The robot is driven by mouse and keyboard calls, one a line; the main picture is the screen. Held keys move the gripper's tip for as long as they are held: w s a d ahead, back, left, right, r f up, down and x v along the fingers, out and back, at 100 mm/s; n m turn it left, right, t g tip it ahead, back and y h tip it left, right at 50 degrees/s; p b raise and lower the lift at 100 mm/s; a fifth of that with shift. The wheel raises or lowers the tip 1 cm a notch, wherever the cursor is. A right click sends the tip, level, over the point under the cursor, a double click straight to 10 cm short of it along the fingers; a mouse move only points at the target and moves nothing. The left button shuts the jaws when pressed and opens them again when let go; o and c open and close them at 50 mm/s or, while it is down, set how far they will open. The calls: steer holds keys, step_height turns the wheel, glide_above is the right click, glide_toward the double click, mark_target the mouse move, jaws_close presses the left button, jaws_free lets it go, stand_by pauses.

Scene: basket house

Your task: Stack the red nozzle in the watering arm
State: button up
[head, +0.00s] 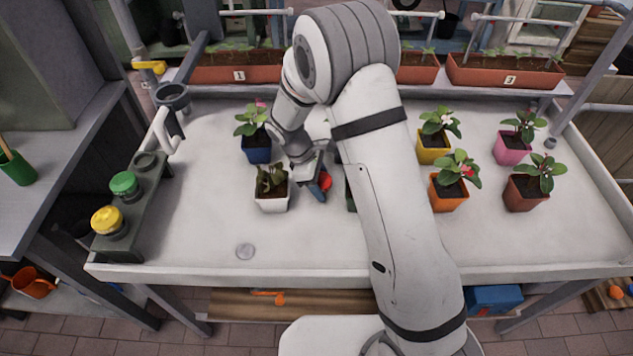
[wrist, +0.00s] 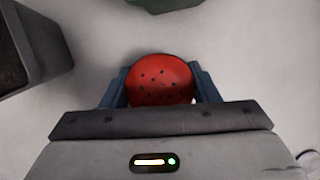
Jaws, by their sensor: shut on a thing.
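My gripper (head: 318,187) is shut on the red nozzle (head: 325,181), just right of the white pot in the head view. In the wrist view the nozzle (wrist: 160,78) shows as a round red head with small dark holes, between the two blue-grey fingers of my gripper (wrist: 160,90). A white pipe (head: 161,130) with a dark cup-like end (head: 172,97) stands at the tray's left edge; it looks like the watering arm. The nozzle is well to its right and apart from it.
A dark rack (head: 135,215) at left holds a green-topped nozzle (head: 124,184) and a yellow-topped one (head: 107,220). A wilted plant in a white pot (head: 272,204) and a blue pot (head: 257,155) stand close left of my gripper. Several potted plants stand at right.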

steer(key=o, duration=1)
